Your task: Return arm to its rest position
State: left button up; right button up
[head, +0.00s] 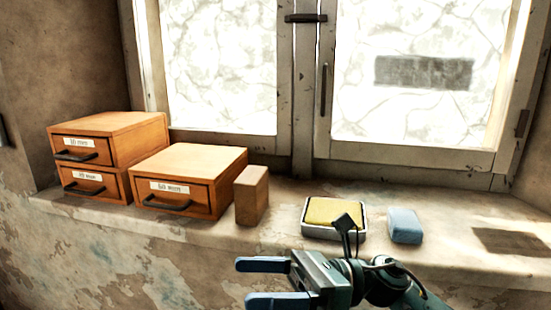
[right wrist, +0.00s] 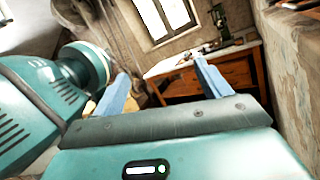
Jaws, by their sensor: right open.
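My right gripper (head: 243,282) is in front of the window sill at the bottom of the head view, its fingers pointing left. The two blue fingers are apart with nothing between them. In the right wrist view the gripper (right wrist: 158,68) also shows open and empty, with the room beyond it. My right arm comes in from the lower right in the head view. The left gripper is in neither view.
On the sill (head: 285,250) stand wooden drawer boxes (head: 175,163), a wooden block (head: 251,196), a tray with a yellow pad (head: 333,213) and a blue block (head: 405,226). A wooden workbench (right wrist: 195,82) shows in the right wrist view.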

jog(key=w+d+f+m+t+h, duration=0.35)
jog(key=f+m+t, duration=0.6)
jog(key=m, duration=0.85)
jog(key=w+d+f+m+t+h, duration=0.35)
jog(key=f+m+t+h, duration=0.2)
jog(key=m+t, duration=0.9)
jog(key=s+d+f+m+g+h, duration=0.4)
jog(key=s+f+m, duration=0.4)
jog(key=f, duration=0.4)
jog(key=s+d+f+m+g+h, duration=0.4)
jog(key=s+f+m, duration=0.4)
jog(key=f+m, duration=0.2)
jog(key=shift+s+d+f+g, duration=0.2)
jog(key=shift+d+f+g, duration=0.7)
jog(key=shift+d, duration=0.25)
jog(key=shift+h, duration=0.3)
jog(key=shift+c, duration=0.5)
